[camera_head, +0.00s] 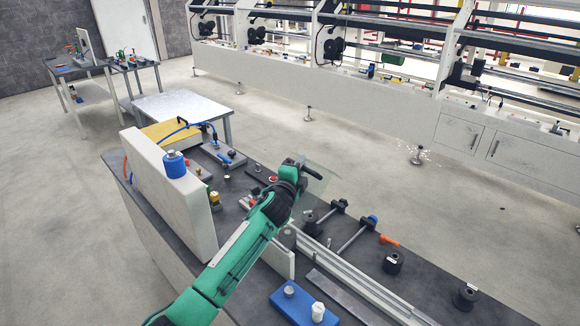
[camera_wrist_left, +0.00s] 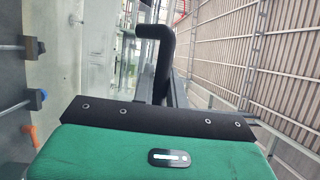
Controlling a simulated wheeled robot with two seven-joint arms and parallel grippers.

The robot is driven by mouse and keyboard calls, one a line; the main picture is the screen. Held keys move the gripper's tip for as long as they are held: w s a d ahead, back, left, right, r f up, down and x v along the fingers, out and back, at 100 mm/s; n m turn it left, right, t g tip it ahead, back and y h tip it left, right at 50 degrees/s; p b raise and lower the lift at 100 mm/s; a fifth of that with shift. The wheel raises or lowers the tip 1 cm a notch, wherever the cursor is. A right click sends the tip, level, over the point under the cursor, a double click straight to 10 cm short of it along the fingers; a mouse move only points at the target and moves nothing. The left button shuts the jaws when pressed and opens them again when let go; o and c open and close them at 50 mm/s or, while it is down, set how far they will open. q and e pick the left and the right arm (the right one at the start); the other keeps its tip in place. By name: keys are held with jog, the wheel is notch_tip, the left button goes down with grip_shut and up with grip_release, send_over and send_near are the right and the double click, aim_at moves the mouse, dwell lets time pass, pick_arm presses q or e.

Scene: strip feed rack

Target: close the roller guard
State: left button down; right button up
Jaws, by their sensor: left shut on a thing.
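The roller guard (camera_head: 323,180) is a clear panel, raised and tilted above the bench, just right of my left gripper (camera_head: 303,168) in the head view. My left gripper is shut on the guard at its upper edge; the arm and wrist hide the exact grip. In the left wrist view a clear panel, which looks like the guard (camera_wrist_left: 98,50), fills the area beside a dark bent bar (camera_wrist_left: 156,60). My right gripper does not show.
A metal rail (camera_head: 355,275) runs along the bench front.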

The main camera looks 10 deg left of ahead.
pick_arm(q)
jog(key=w+d+f+m+g+y+p, duration=0.1)
jog(key=w+d+f+g, duration=0.3)
jog(key=f, duration=0.6)
jog(key=shift+w+d+m, duration=0.3)
jog(key=shift+w, duration=0.75)
jog(key=c, duration=1.4)
grip_release()
jog(key=shift+a+r, duration=0.1)
jog(key=shift+r, duration=0.05)
jog(key=shift+s, duration=0.15)
